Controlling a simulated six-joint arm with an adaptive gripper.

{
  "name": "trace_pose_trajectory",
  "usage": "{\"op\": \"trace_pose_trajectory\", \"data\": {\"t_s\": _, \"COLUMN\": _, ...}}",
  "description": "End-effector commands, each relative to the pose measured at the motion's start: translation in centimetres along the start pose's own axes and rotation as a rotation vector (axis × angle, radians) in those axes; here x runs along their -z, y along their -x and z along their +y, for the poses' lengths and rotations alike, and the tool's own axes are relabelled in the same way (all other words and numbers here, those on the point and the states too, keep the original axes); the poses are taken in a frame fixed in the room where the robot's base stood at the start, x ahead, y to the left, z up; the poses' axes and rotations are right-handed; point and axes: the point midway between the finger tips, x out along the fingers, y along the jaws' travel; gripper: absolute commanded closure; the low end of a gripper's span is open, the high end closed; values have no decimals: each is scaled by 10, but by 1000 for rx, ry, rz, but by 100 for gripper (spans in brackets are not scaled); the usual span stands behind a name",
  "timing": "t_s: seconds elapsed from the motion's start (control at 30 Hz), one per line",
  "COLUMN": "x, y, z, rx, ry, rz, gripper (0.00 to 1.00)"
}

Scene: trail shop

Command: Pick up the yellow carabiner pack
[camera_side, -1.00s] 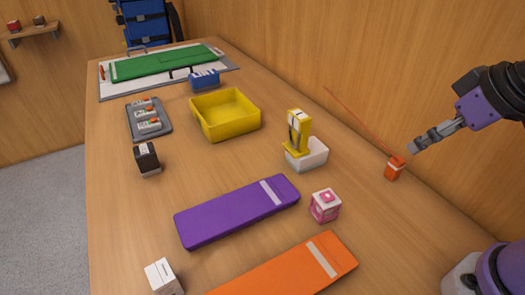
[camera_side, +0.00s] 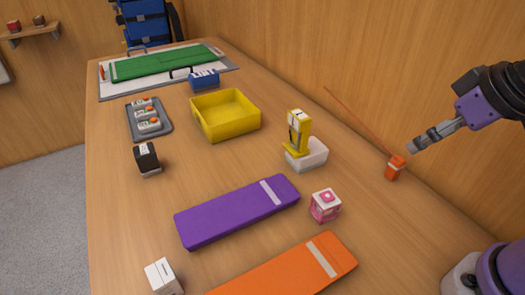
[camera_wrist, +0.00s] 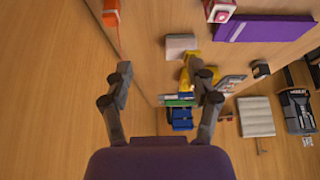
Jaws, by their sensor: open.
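The yellow carabiner pack (camera_side: 297,133) stands upright on a white block (camera_side: 312,154) right of the middle of the table in the side view. In the wrist view the yellow carabiner pack (camera_wrist: 186,74) shows near the white block (camera_wrist: 181,44), partly hidden by a finger. My gripper (camera_side: 411,149) is at the right, beside the back wall and well apart from the pack. In the wrist view my gripper (camera_wrist: 165,82) has its two fingers spread, with nothing held between them.
An orange box (camera_side: 395,168) lies below my gripper by the wall. A pink-and-white box (camera_side: 325,206), a purple case (camera_side: 237,211) and an orange case (camera_side: 290,268) lie nearer the front. A yellow bin (camera_side: 225,115) stands behind, left of the pack. Bare table surrounds the white block.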

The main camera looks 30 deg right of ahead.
Motion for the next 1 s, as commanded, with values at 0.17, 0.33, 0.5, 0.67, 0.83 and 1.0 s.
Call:
{"op": "trace_pose_trajectory", "data": {"t_s": 0.17, "x": 0, "y": 0, "z": 0, "rx": 0, "ry": 0, "rz": 0, "gripper": 31}}
{"op": "trace_pose_trajectory", "data": {"t_s": 0.33, "x": 5, "y": 8, "z": 0, "rx": 0, "ry": 0, "rz": 3, "gripper": 31}}
{"op": "trace_pose_trajectory", "data": {"t_s": 0.5, "x": 22, "y": 39, "z": 0, "rx": 0, "ry": 0, "rz": 6, "gripper": 31}}
{"op": "trace_pose_trajectory", "data": {"t_s": 0.67, "x": 49, "y": 26, "z": -6, "rx": 0, "ry": -35, "rz": 82, "gripper": 31}}
{"op": "trace_pose_trajectory", "data": {"t_s": 0.83, "x": 85, "y": 1, "z": -15, "rx": -12, "ry": -79, "rz": 221, "gripper": 31}}
{"op": "trace_pose_trajectory", "data": {"t_s": 1.0, "x": 126, "y": -26, "z": -33, "rx": -31, "ry": -90, "rz": 423, "gripper": 31}}
